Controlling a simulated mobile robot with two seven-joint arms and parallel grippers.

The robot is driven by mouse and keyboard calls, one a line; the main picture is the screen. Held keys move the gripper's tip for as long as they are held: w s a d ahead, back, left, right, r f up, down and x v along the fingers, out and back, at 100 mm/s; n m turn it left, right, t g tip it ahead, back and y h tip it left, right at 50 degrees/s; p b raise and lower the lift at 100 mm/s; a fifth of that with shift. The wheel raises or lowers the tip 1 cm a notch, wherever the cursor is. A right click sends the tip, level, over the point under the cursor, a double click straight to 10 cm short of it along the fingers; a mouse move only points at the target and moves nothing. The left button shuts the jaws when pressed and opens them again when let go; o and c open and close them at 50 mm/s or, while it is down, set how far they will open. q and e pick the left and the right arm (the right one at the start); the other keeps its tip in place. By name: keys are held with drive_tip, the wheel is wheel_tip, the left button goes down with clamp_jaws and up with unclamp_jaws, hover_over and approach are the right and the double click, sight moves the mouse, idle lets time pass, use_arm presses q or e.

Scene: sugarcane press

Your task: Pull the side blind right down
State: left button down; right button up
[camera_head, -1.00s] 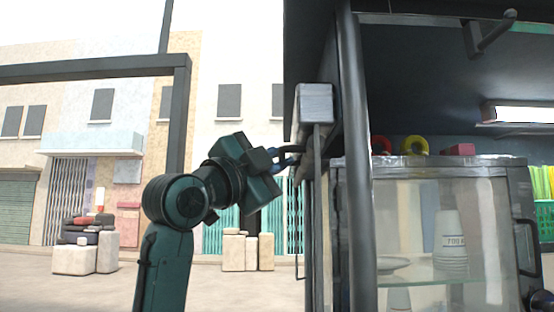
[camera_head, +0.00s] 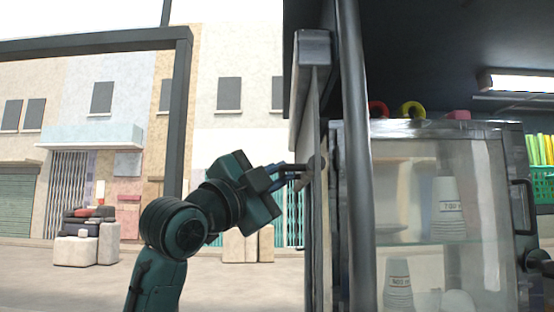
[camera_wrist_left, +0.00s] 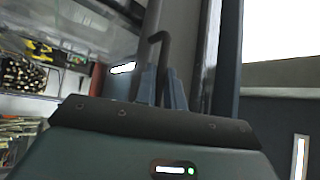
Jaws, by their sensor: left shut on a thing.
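The side blind (camera_head: 306,110) is a narrow pale panel seen nearly edge-on, hanging under a grey box (camera_head: 314,48) at the side of the stall, beside a dark post. A short dark handle (camera_head: 291,167) sticks out near its lower part. My left gripper (camera_head: 280,175) comes in from the left and is shut on this handle. In the left wrist view the dark bent handle (camera_wrist_left: 158,40) rises from between the fingertips of my gripper (camera_wrist_left: 160,80). The blind's lower edge is hard to make out.
A glass cabinet (camera_head: 440,128) with stacked cups stands right of the dark post (camera_head: 357,150). A dark frame (camera_head: 182,110) stands at left. Pale blocks (camera_head: 240,246) lie on the street behind my arm. The space left of the blind is open.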

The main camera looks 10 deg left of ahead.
use_arm(q)
wheel_tip(320, 180, down, 16)
drive_tip(key=b, duration=0.7)
drive_tip(key=shift+d+f, duration=0.15)
drive_tip(key=shift+f, duration=0.1)
use_arm(e)
drive_tip(key=shift+m+t+y, duration=0.4)
drive_tip(key=shift+m+t, duration=0.1)
drive_tip(key=shift+m, duration=0.1)
drive_tip(key=f, duration=0.3)
drive_tip(key=a+f, duration=0.1)
drive_tip(key=shift+w+f, duration=0.25)
use_arm(q)
drive_tip(key=shift+w+f, duration=0.1)
drive_tip(key=c, duration=2)
unclamp_jaws()
drive_tip(key=o, duration=0.5)
use_arm(e)
drive_tip(key=shift+r, duration=0.1)
